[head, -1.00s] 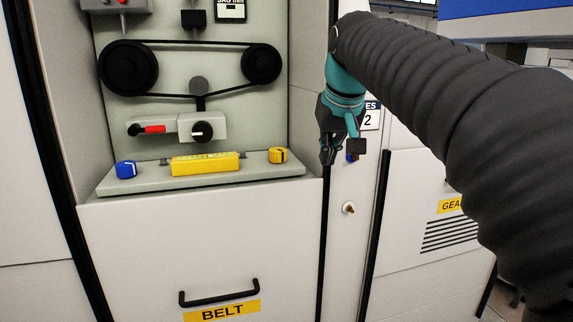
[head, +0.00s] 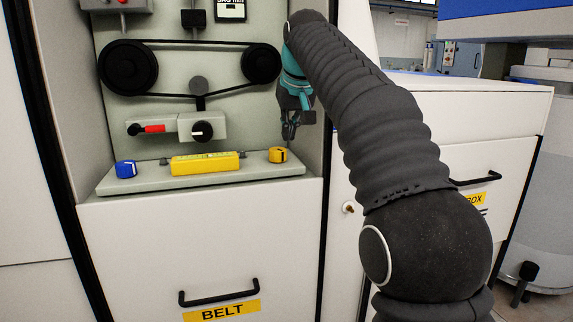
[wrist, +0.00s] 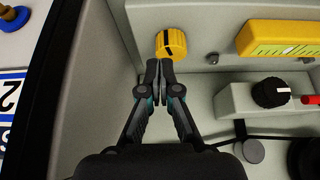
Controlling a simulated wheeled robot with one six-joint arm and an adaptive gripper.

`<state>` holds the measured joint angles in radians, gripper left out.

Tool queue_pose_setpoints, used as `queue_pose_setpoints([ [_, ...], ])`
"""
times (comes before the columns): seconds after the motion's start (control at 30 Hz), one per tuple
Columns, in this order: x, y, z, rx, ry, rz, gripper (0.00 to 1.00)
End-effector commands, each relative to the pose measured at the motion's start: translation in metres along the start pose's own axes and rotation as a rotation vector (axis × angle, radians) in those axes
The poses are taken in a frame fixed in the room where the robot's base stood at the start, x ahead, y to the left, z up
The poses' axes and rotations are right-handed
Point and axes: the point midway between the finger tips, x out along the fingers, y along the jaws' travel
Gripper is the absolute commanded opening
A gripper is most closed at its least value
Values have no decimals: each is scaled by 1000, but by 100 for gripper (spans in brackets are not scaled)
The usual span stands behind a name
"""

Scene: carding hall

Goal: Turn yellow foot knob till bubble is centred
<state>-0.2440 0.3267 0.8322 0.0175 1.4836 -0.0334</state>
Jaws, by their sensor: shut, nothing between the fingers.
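The yellow foot knob (head: 278,155) sits at the right end of the grey shelf; in the wrist view the knob (wrist: 172,43) shows a black line on its face. The yellow level (head: 205,163) lies along the middle of the shelf. In the wrist view the level (wrist: 290,38) shows a green vial strip with marks, partly cut off; I cannot make out the bubble surely. My gripper (head: 290,136) is shut and empty, above and slightly right of the yellow knob. In the wrist view its fingertips (wrist: 160,66) appear just beside the knob; contact cannot be told.
A blue knob (head: 126,169) stands at the shelf's left end. Behind the shelf (head: 230,178) are a black selector knob (head: 201,131), a red-handled lever (head: 152,129) and a belt on two pulleys (head: 128,67). The recess side wall stands close to my gripper.

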Motion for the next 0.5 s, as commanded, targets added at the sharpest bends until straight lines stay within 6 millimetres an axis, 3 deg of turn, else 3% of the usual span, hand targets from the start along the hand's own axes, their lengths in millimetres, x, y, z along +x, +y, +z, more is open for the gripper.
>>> queue_pose_setpoints([
  [0.2,28,0,15,0,0,0,0],
  [0.5,40,0,21,0,1,0,0],
])
